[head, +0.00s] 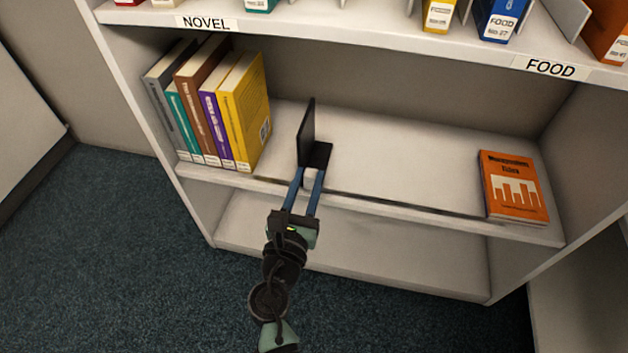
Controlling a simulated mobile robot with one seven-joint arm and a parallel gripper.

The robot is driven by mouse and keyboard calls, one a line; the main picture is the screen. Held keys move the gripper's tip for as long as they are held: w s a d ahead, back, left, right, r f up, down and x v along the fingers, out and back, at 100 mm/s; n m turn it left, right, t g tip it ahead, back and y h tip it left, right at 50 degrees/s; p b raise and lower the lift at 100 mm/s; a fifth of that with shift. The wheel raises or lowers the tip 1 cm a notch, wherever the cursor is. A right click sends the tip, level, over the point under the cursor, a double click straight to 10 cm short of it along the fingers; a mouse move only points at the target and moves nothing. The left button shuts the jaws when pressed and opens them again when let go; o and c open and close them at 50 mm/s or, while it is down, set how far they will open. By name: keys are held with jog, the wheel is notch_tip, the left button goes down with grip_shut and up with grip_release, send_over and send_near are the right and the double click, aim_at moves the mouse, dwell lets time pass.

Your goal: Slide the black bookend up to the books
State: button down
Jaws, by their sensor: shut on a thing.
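A black bookend (307,135) stands upright on the middle shelf (400,165), right of the books. Its tall plate faces the books and its base extends to the right. The row of several books (240,115) leans at the left end of the shelf, with a yellow book at its right side. A clear gap lies between the yellow book and the bookend. My gripper (310,180) reaches in from the front, its two blue fingers shut on the bookend near its front lower edge. The exact contact is small and hard to see.
An orange book (513,188) lies at the right end of the same shelf. The shelf between it and the bookend is bare. The upper shelf (340,30), labelled NOVEL and FOOD, holds more books. A lower shelf (380,255) is empty.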

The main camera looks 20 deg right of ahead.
jog(key=w+a, duration=0.1)
jog(key=a, duration=0.1)
jog(key=w+a, duration=0.2)
jog(key=a, duration=0.1)
jog(key=w+a, duration=0.2)
jog(key=a, duration=0.1)
jog(key=shift+w+a, duration=0.1)
jog(key=shift+w, duration=0.1)
jog(key=c, duration=0.6)
grip_release()
jog(key=shift+s+p, duration=0.1)
jog(key=shift+p, duration=0.2)
jog(key=p+v, duration=0.6)
jog(key=v, duration=0.6)
jog(key=shift+s+a, duration=0.2)
jog(key=shift+s, duration=0.15)
